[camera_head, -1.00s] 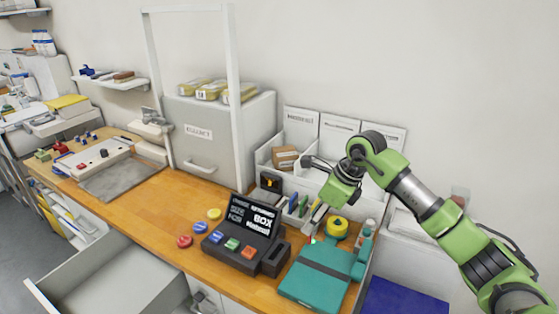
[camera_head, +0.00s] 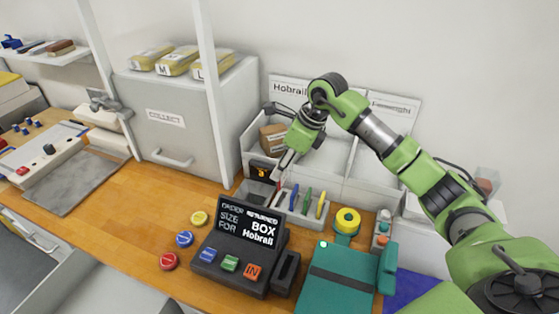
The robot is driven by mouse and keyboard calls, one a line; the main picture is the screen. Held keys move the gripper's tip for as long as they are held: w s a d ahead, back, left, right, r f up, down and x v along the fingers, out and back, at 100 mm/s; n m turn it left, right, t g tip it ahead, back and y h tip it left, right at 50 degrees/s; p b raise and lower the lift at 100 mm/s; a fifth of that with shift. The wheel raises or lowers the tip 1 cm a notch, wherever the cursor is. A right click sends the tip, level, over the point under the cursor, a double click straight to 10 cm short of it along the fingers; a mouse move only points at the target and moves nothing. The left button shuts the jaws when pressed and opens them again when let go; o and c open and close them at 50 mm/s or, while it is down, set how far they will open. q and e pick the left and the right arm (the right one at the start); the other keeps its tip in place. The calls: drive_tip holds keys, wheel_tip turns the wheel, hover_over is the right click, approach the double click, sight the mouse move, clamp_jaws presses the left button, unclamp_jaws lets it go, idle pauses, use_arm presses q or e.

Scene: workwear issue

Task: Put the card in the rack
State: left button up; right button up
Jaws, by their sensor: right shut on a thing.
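My right gripper (camera_head: 284,170) is shut above the left end of a light grey rack (camera_head: 305,220). A thin, small piece with a reddish edge shows just below its fingertips; it appears to be the card (camera_head: 280,190), too small to make out clearly. I cannot tell whether its lower edge is inside a slot. Blue, green and yellow upright pieces (camera_head: 308,201) stand in the rack to the right of the gripper. My left gripper is out of view.
A dark console (camera_head: 240,250) with a lit screen and coloured buttons stands in front of the rack. A small display box (camera_head: 261,171) is close left of the gripper. Wooden counter (camera_head: 140,205) is clear at left.

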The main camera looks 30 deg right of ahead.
sight(284, 176)
drive_tip(key=f, duration=0.1)
drive_tip(key=f+b, duration=0.1)
drive_tip(key=f, duration=0.1)
drive_tip(key=shift+w, duration=0.2)
drive_tip(key=shift+f+b, duration=0.8)
drive_tip(key=shift+f, duration=0.35)
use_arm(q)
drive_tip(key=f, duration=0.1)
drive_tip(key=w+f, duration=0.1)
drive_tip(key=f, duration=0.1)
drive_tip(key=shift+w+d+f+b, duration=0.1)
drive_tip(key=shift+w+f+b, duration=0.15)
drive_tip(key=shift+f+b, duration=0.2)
use_arm(e)
drive_tip(key=shift+f, duration=0.2)
use_arm(q)
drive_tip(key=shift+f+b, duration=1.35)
drive_tip(key=shift+b, duration=0.05)
use_arm(e)
drive_tip(key=shift+f, duration=1.65)
drive_tip(key=o, duration=1)
